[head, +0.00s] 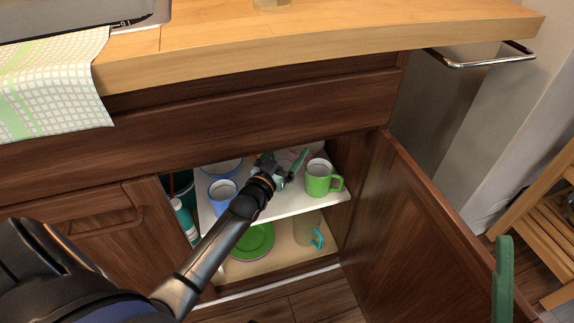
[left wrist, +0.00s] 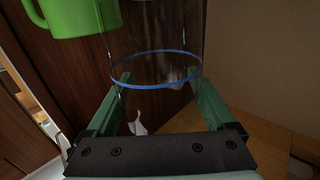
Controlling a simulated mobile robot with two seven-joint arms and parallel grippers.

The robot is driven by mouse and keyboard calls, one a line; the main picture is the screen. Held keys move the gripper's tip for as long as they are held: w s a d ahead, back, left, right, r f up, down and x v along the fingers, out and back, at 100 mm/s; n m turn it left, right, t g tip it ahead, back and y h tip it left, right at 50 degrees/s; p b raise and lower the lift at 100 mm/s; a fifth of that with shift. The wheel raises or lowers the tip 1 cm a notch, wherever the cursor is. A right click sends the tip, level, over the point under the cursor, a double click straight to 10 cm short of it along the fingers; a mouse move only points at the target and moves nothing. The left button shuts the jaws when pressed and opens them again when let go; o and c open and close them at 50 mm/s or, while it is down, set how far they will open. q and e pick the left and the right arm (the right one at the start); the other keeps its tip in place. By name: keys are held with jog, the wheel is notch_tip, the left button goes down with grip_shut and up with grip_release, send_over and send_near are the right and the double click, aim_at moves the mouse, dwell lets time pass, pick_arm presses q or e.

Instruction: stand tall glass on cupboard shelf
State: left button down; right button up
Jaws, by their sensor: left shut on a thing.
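The tall glass (left wrist: 155,83) is clear with a blue ring and shows between my left fingers in the left wrist view. My left gripper (head: 283,168) is shut on it, inside the open cupboard over the white upper shelf (head: 275,210). In the head view the glass is hard to make out behind the gripper. I cannot tell whether its base touches the shelf. A green mug (head: 320,180) stands just right of the gripper and also shows in the left wrist view (left wrist: 80,17). One green finger of my right gripper (head: 503,280) shows at the lower right; its opening cannot be seen.
A white-and-blue mug (head: 222,193) stands left of my forearm on the upper shelf. Below are a green plate (head: 253,241) and a clear mug with a turquoise handle (head: 308,232). The cupboard door (head: 410,235) stands open on the right. The wooden counter (head: 330,35) overhangs above.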

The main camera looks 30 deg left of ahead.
aim_at(288, 161)
pick_arm(q)
notch_tip(288, 161, down, 4)
jog(key=shift+r+b, duration=0.2)
jog(key=shift+b, duration=0.8)
jog(key=shift+r, duration=0.1)
grip_release()
jog(key=shift+f, duration=0.2)
jog(key=shift+r, duration=0.1)
